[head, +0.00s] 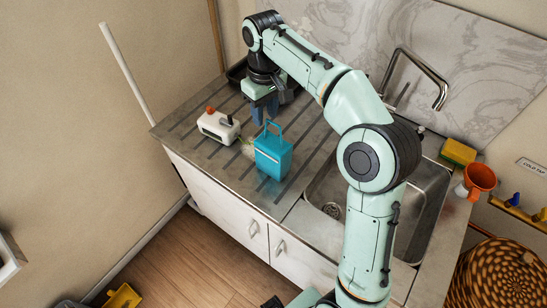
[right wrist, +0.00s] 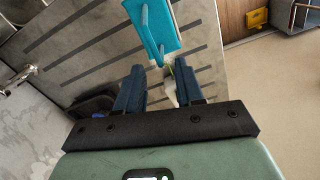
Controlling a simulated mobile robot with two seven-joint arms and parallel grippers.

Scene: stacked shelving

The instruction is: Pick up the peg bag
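A teal, box-like bag with an upright loop handle (head: 272,155) stands on the ribbed draining board; I take it to be the peg bag. In the right wrist view the teal bag (right wrist: 152,28) lies just beyond the fingertips, apart from them. My right gripper (head: 266,112) points down over the board, behind the bag. Its two dark blue fingers (right wrist: 159,82) are apart with no bag between them. A small whitish and green thing (right wrist: 170,88) shows in the gap, seemingly on the board below. My left gripper is not in view.
A cream object with an orange knob (head: 218,127) stands left of the bag. A dark tray (head: 237,72) is behind. The sink (head: 330,190), tap (head: 437,80), yellow sponge (head: 457,152) and orange funnel (head: 480,178) are to the right. The board's front left is clear.

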